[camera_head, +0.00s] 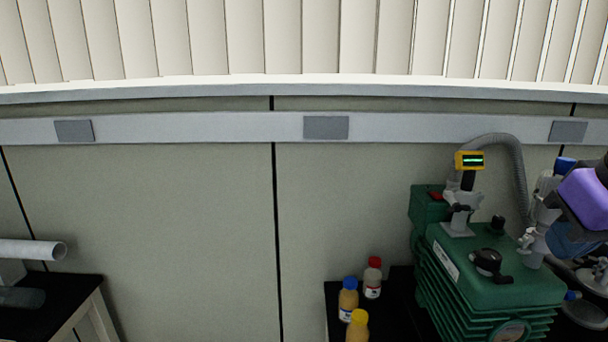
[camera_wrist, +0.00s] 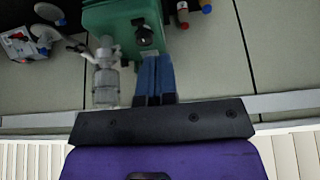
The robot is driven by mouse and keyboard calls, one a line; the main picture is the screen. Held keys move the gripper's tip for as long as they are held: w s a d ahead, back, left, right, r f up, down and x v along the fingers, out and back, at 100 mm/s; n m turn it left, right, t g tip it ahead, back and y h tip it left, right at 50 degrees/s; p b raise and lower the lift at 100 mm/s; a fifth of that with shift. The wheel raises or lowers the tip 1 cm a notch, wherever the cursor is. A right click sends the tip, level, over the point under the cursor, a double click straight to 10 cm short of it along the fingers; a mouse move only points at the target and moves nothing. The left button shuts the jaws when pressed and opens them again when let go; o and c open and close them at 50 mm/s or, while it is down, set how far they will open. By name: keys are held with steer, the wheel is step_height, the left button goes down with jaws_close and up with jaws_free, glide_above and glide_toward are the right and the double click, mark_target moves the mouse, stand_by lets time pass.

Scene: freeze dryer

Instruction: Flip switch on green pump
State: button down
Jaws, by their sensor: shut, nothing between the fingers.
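The green pump (camera_head: 490,275) stands on a dark bench at the lower right of the head view, its lower part cut off by the frame edge. A small red switch (camera_head: 436,195) sits on top of its rear left box. In the wrist view the green pump (camera_wrist: 113,24) is at the top, with a black knob (camera_wrist: 144,36) on it; I cannot make out the red switch there. My gripper (camera_wrist: 154,58) has its blue fingers together and empty, pointing at the pump. In the head view my purple hand is at the right edge, right of the pump; its fingertips are not clear.
A yellow gauge (camera_head: 469,161) on a metal fitting and a grey hose (camera_head: 519,170) rise from the pump. Bottles with red (camera_head: 373,278), blue (camera_head: 348,299) and yellow (camera_head: 358,326) caps stand left of it. A metal fitting (camera_wrist: 106,82) is close left of my fingers.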

steer(key=shift+s+f, duration=0.25)
steer(key=shift+s, duration=0.1)
steer(key=w+d+r+n+g, duration=0.15)
steer(key=w+r+n, duration=0.3)
steer(key=w, duration=0.75)
steer(key=w+r+n+g, duration=0.2)
steer(key=w+r+n, duration=0.25)
steer(key=w, duration=0.65)
steer(key=w+d+f+n+g, duration=0.1)
steer(key=w+d+f+n, duration=0.1)
steer(key=w, duration=0.6)
steer(key=w+d+f+n+g, duration=0.1)
steer(key=w+f+n, duration=0.1)
steer(key=w+n, duration=0.2)
steer(key=w+d+f+n+g, duration=0.1)
steer(key=w+d+f+n, duration=0.1)
steer(key=w, duration=0.9)
steer(key=shift+w+d+f+n, duration=0.35)
steer(key=shift+f+n, duration=0.05)
steer(key=shift+f, duration=0.2)
steer(key=shift+f, duration=0.1)
